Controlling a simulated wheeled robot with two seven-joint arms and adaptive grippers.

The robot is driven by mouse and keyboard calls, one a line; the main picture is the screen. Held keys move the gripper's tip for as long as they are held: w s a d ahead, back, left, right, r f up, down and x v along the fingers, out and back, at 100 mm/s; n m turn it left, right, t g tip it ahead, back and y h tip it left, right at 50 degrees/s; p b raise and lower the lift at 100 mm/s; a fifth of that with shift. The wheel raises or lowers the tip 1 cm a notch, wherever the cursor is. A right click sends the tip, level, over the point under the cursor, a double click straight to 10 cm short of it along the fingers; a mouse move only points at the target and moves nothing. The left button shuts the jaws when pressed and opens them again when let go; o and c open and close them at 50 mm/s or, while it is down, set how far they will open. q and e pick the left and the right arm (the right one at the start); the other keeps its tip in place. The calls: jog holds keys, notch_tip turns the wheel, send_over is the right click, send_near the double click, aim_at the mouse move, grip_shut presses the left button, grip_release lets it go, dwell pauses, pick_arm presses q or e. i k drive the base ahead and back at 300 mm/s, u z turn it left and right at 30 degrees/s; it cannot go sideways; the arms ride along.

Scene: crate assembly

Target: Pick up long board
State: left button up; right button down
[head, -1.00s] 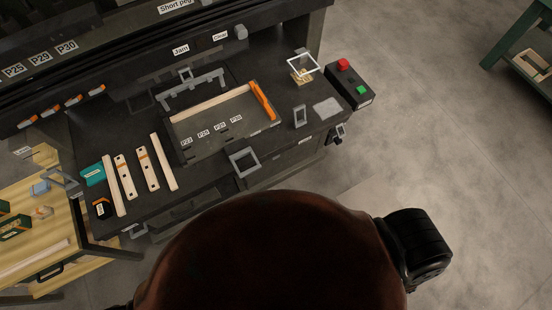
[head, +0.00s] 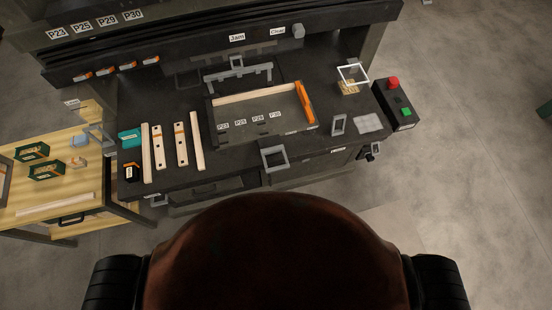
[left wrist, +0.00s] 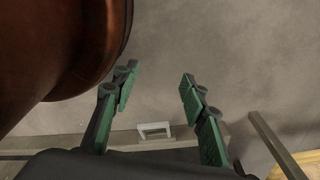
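Several light wooden boards lie side by side on the left of the dark workbench in the head view. Two are plain, the outer left board (head: 146,153) and the outer right board (head: 197,141). Between them lie two boards with dark holes, one (head: 159,147) and another (head: 182,145). Another long board (head: 55,204) lies on the wooden side table. A pale strip (head: 255,95) lies along the back of the assembly fixture (head: 250,132). My left gripper (left wrist: 157,85) shows in the left wrist view, its green fingers apart with nothing between. My right gripper is not in view.
An orange piece (head: 304,101) sits at the fixture's right side. A button box (head: 396,105) with red and green buttons stands at the bench's right end. A teal box (head: 130,137) is beside the boards. Grey floor is open at right.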

aim_at(86, 198)
jog(key=u, duration=3.6)
jog(key=i, duration=3.25)
jog(key=z, duration=3.1)
